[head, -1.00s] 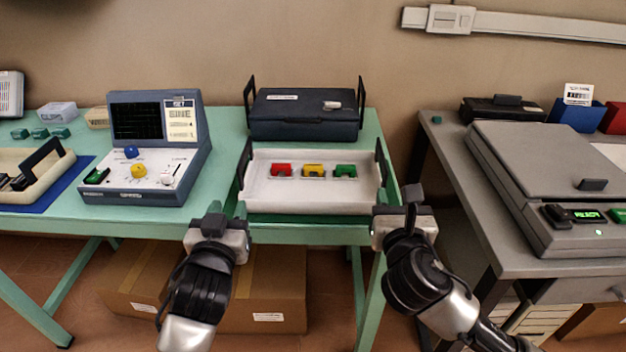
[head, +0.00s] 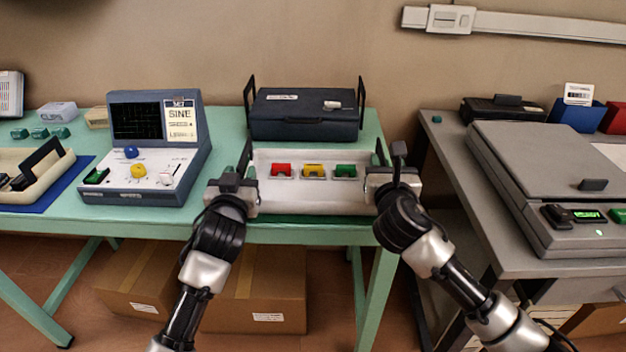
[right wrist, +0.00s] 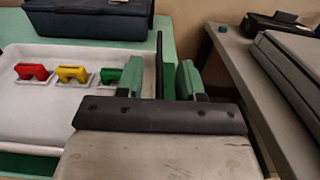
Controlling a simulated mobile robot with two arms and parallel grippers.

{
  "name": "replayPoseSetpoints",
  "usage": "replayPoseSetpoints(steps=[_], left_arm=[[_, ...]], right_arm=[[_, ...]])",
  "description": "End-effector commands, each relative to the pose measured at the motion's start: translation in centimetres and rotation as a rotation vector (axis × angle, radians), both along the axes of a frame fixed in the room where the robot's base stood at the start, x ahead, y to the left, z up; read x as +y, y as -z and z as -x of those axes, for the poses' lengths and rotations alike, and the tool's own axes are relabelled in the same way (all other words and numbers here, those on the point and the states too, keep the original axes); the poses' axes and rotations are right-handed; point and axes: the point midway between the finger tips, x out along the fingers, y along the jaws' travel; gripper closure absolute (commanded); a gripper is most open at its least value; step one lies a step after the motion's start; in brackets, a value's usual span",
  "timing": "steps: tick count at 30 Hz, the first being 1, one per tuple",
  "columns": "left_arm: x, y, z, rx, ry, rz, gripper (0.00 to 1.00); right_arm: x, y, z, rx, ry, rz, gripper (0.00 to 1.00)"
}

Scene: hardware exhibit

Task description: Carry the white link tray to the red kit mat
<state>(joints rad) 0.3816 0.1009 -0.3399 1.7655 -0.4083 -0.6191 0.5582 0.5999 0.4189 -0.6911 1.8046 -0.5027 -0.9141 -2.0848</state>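The white link tray (head: 310,200) sits on the green table, holding a red, a yellow and a green link in a row. It also shows in the right wrist view (right wrist: 45,125). It has an upright black handle at each end. My right gripper (head: 390,168) is at the right handle (right wrist: 160,62); in the right wrist view its two green-padded fingers stand apart on either side of it. My left gripper (head: 231,178) is at the left handle, partly hiding it; its finger gap is not clear. No red mat shows.
A dark blue case (head: 305,118) with upright handles stands right behind the tray. An oscilloscope-like console (head: 140,190) is to the left, beyond it a cream tray (head: 60,172) on a blue mat. A grey bench (head: 450,165) with a machine stands right, across a gap.

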Motion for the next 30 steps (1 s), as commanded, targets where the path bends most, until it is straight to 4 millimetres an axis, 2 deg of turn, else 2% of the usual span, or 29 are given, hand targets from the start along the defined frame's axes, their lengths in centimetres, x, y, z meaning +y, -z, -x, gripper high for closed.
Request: replayPoseSetpoints(steps=[2,9,23,30], left_arm=[[0.0,0.0,0.0,0.000,0.000,0.000,0.64],[0.0,0.0,0.0,0.001,0.000,0.000,1.00],[0.0,-0.2,0.1,-0.002,0.000,0.001,1.00],[0.0,-1.4,0.0,-0.002,0.000,0.001,1.00]], right_arm=[[0.0,0.0,0.0,0.000,0.000,0.000,0.64],[0.0,0.0,0.0,0.000,0.000,0.000,1.00],[0.0,-0.1,0.0,-0.001,0.000,0.000,1.00],[0.0,-1.4,0.0,-0.002,0.000,0.000,1.00]])
